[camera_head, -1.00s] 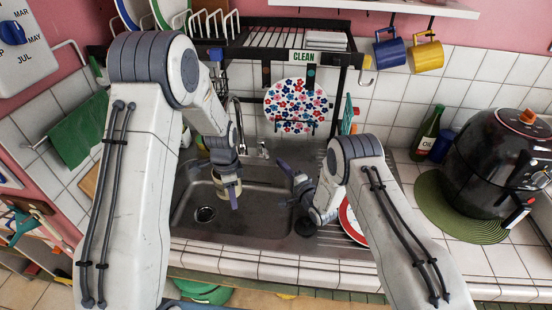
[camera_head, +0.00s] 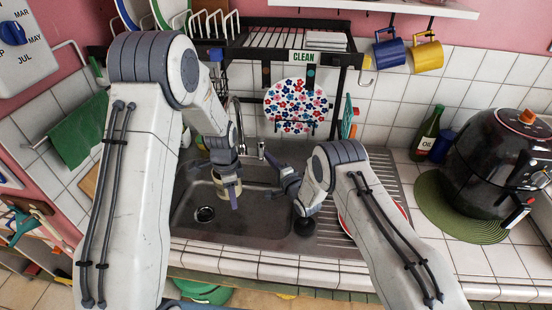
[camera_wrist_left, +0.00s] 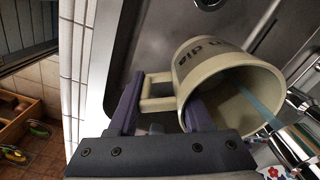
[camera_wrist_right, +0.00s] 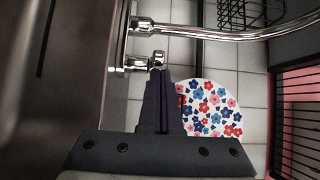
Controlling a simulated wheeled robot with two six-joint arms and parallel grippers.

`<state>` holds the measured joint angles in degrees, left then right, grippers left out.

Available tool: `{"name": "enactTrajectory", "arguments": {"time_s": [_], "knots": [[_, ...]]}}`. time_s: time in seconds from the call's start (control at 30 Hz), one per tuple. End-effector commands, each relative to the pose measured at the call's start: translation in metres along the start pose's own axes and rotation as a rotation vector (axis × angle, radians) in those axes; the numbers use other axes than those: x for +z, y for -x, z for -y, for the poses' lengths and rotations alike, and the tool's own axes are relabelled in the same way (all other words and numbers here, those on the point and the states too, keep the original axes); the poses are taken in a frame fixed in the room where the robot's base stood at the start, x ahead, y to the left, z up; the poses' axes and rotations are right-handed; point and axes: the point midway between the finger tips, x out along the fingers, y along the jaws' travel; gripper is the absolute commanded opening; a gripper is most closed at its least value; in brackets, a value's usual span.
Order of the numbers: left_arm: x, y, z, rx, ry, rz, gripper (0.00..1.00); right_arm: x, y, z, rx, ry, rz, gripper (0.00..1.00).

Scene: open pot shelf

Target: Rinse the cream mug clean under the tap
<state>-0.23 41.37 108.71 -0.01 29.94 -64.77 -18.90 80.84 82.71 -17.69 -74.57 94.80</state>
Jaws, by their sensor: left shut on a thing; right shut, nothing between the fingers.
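The cream mug (camera_head: 222,192) is held over the sink by my left gripper (camera_head: 234,190). In the left wrist view the mug (camera_wrist_left: 215,60) has dark lettering and is tilted, and the fingers (camera_wrist_left: 163,100) are on its handle side. A pale blue streak runs between the chrome tap (camera_wrist_left: 296,135) and the mug's opening; it looks like water. My right gripper (camera_head: 272,168) is shut and empty beside the tap (camera_head: 261,150). In the right wrist view its fingertips (camera_wrist_right: 158,75) are close to the tap's lever (camera_wrist_right: 157,60); I cannot tell whether they touch.
The steel sink (camera_head: 250,222) lies below both grippers. A flowered plate (camera_head: 296,106) hangs behind the tap. A dark rack marked CLEAN (camera_head: 302,57) is above. A black pot-like appliance (camera_head: 500,150) and an oil bottle (camera_head: 430,132) stand at the right.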

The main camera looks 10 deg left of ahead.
Motion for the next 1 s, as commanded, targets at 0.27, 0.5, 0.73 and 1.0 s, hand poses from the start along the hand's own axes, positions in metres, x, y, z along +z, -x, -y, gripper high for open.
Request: {"name": "enactTrajectory", "arguments": {"time_s": [0.27, 0.5, 0.73, 1.0], "knots": [[0.0, 0.0, 0.0, -0.001, 0.0, -0.001, 0.0, 0.002, 0.003, -0.006, 0.009, -0.004, 0.001, 0.0], [0.0, -0.001, 0.0, -0.001, 0.0, -0.001, 0.0, 0.001, 0.023, -0.008, 0.013, -0.006, 0.0, 0.0], [0.0, -0.001, 0.0, -0.001, 0.0, -0.001, 0.0, 0.0, 0.058, -0.005, 0.009, -0.005, -0.002, 0.0], [0.0, 0.0, 0.0, -0.001, 0.0, -0.001, 0.0, -0.001, 0.079, 0.001, -0.003, 0.005, -0.004, 0.38]]}}
